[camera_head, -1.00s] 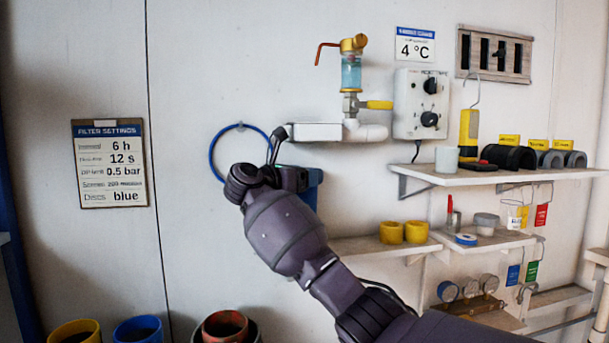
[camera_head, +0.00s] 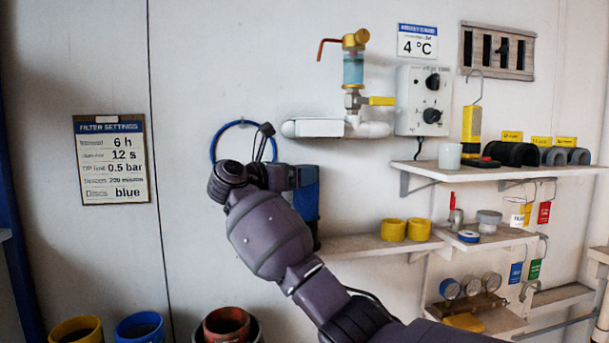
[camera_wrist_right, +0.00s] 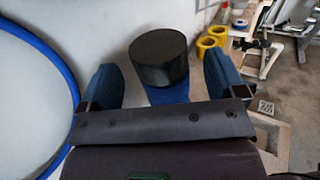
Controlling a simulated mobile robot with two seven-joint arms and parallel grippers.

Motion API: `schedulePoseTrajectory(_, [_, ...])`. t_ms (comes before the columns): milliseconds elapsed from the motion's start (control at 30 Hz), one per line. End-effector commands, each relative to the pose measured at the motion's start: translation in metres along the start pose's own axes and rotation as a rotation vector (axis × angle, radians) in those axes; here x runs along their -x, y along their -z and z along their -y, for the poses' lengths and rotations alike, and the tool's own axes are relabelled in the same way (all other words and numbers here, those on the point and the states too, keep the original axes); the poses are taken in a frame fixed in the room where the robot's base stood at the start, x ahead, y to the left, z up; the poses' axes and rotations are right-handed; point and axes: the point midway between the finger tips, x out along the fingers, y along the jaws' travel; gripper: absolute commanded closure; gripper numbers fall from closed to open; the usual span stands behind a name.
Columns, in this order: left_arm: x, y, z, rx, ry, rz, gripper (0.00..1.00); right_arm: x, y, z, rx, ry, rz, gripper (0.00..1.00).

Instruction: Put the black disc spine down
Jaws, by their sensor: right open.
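A black cylinder (camera_wrist_right: 158,58), which looks like the black disc spine, shows in the right wrist view above a blue piece (camera_wrist_right: 168,93). My right gripper (camera_wrist_right: 160,78) is open, with one blue finger on each side of the cylinder and visible gaps between. I cannot tell how deep the cylinder sits between the fingers. The wrist hides the cylinder there. My left gripper is not in view.
A blue ring (camera_head: 219,145) hangs on the wall close to my wrist. A white pipe (camera_head: 318,128) with a valve is above. Yellow rings (camera_head: 393,230) stand on a low shelf (camera_head: 350,247) to the right. Colored buckets (camera_head: 140,327) stand below.

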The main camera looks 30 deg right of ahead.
Motion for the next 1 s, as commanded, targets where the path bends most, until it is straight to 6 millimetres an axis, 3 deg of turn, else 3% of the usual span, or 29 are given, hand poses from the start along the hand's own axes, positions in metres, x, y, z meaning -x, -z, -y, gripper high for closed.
schedulePoseTrajectory(200, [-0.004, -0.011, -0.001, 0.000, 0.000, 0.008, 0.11, 0.045, 0.002, -0.001, 0.000, -0.004, -0.004, 0.11])
schedulePoseTrajectory(400, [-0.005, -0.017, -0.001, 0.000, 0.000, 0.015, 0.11, 0.071, 0.001, 0.000, 0.000, -0.001, -0.003, 0.11])
schedulePoseTrajectory(600, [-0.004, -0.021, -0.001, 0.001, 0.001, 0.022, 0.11, 0.082, 0.000, 0.000, 0.000, 0.000, -0.002, 0.11])
schedulePoseTrajectory(1000, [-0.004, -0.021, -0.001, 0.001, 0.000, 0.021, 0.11, 0.082, 0.000, 0.000, -0.001, 0.001, -0.001, 0.11])
